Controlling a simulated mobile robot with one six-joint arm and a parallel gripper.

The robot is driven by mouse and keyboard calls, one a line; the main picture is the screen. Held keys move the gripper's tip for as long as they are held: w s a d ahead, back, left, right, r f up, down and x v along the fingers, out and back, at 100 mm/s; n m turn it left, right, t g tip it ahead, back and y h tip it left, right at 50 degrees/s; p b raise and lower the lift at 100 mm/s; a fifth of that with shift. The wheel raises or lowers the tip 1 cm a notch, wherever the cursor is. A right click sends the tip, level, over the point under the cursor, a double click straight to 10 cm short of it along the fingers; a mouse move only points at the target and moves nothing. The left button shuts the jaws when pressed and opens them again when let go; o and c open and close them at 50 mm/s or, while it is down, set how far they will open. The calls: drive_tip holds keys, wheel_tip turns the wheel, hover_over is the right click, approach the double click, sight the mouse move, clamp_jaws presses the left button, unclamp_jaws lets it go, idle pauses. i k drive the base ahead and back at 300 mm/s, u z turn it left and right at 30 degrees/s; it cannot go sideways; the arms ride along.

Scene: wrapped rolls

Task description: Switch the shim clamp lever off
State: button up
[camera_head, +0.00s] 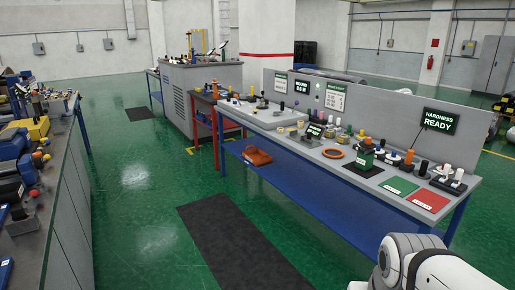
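I cannot pick out the shim clamp lever or tell whether it is on or off; the fittings are too small in this view. Several small knobs and posts stand on the long grey workbench (388,189) at right. My arm shows as white links at the bottom right, in front of the bench. My gripper is outside the view.
A green mat (396,185) and a red mat (428,200) lie at the bench's near end. A display reading "HARDNESS READY" (439,122) hangs on the back panel. An orange object (257,156) sits on the blue lower shelf. The green floor with a dark mat (243,245) is open at left.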

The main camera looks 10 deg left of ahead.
sight(34, 193)
drive_tip(key=i, duration=3.25)
drive_tip(key=u, duration=3.2)
drive_tip(key=i, duration=2.85)
drive_tip(key=u, duration=0.55)
